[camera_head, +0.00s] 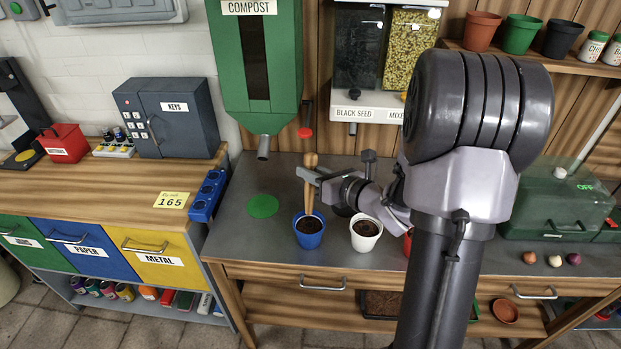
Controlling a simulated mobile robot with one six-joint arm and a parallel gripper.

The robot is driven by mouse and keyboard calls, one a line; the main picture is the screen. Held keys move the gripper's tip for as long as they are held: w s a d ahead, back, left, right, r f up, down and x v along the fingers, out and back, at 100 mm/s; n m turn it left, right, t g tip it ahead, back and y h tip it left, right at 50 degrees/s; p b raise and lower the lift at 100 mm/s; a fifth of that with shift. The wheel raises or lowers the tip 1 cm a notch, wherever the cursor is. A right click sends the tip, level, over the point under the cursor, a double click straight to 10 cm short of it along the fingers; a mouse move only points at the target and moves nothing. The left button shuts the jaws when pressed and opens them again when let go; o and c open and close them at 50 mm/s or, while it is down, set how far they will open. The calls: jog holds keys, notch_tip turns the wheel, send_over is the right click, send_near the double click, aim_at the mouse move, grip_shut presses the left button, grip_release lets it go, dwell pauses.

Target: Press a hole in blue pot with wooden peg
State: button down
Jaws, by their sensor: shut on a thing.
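The blue pot (308,238) stands upright on the grey worktop, filled with dark soil. My gripper (309,178) is above the blue pot and shut on the wooden peg (309,203). The peg is nearly upright, with its lower end over or at the soil; I cannot tell whether it goes into the soil. A white pot (365,241) with dark soil stands just right of the blue pot. My arm covers most of a red pot further right.
A green disc (262,206) lies on the worktop left of the blue pot. The green compost dispenser (259,113) hangs behind it. The seed dispenser (352,107) is behind my gripper. Small round bulbs (555,261) lie at the right. The worktop around the green disc is free.

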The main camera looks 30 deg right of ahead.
aim_at(311, 157)
jog(key=shift+r, duration=0.85)
jog(key=shift+r+p, duration=1.05)
jog(key=shift+r, duration=1.95)
